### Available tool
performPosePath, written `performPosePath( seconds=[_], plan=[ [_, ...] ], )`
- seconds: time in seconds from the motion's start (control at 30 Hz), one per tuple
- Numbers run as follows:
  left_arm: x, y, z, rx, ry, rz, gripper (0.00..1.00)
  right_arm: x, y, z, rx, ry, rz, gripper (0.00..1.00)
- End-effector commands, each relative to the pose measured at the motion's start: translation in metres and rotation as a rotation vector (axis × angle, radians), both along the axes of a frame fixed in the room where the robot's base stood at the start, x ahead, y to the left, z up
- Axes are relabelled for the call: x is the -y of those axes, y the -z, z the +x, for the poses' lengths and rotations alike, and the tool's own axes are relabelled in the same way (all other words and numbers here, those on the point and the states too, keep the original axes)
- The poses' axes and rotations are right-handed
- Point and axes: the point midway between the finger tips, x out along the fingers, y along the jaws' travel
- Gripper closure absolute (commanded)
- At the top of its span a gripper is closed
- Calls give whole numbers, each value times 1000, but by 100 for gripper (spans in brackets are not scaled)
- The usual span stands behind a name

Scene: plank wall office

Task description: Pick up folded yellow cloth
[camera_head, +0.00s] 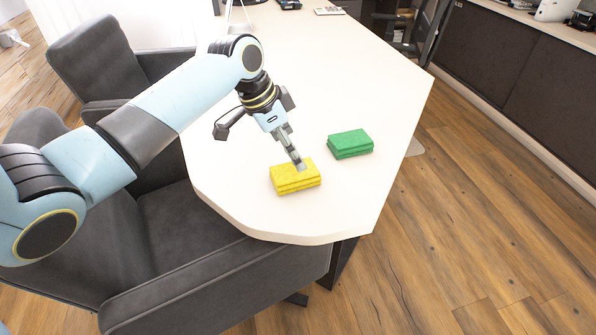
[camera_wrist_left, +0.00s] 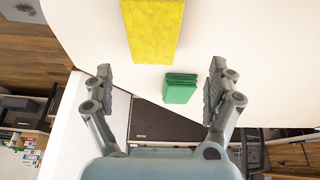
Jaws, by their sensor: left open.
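The folded yellow cloth (camera_head: 296,180) lies flat on the white table near its rounded front end. It also shows at the top of the left wrist view (camera_wrist_left: 152,28), cut off by the upper edge. My left gripper (camera_head: 300,166) is above the cloth's back edge in the head view, and its fingertips partly overlap the cloth there. In the left wrist view the left gripper (camera_wrist_left: 160,80) is open, its two fingers wide apart with nothing between them. I cannot tell whether a fingertip touches the cloth. My right gripper is in neither view.
A folded green cloth (camera_head: 350,144) lies on the white table (camera_head: 335,95) right of the yellow one. Dark grey armchairs (camera_head: 215,275) stand along the table's left side and front. The table is clear around the cloths. A dark cabinet (camera_head: 520,70) stands at the right.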

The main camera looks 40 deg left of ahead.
Motion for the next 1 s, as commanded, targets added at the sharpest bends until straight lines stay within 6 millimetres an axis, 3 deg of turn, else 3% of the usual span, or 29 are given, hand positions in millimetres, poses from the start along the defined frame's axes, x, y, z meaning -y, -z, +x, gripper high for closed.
performPosePath(
  seconds=[0.07,0.17,0.5,0.77,1.0],
  plan=[
    [2,9,3,0,-1,0,11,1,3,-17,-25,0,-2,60],
    [4,15,5,1,0,1,11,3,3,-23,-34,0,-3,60],
    [17,60,11,0,-1,0,11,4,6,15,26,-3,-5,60],
    [18,64,12,1,0,2,11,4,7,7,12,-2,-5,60],
    [18,64,12,1,0,2,38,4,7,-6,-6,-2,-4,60]
  ],
)
